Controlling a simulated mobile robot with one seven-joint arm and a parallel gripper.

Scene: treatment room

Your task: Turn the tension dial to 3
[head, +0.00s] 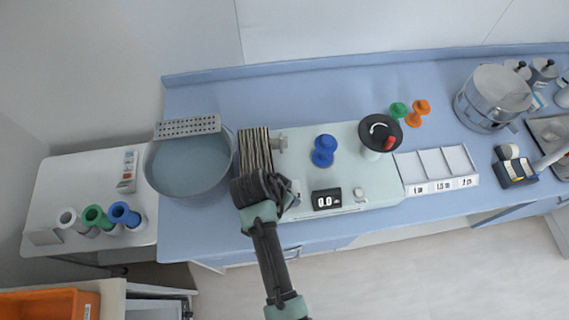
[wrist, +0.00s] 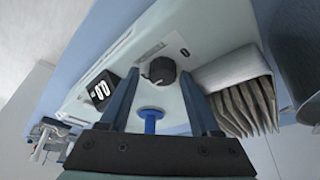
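The tension dial appears to be the dark round knob (wrist: 162,70) on the pale machine (head: 350,165); its scale and setting are too small to read. In the wrist view my gripper (wrist: 158,78) is open, its two fingers either side of the knob in the picture. I cannot tell whether they touch it. In the head view my gripper (head: 264,188) is over the machine's front left and hides the knob. The display (head: 326,199) reads 0.0 and also shows in the wrist view (wrist: 102,88).
A pleated stack (head: 256,150) stands at the machine's left end, close to my gripper. A blue spool (head: 324,150) and a black disc with a red part (head: 380,132) stand on the machine. A large grey basin (head: 190,170) is to the left, a compartment tray (head: 437,168) right.

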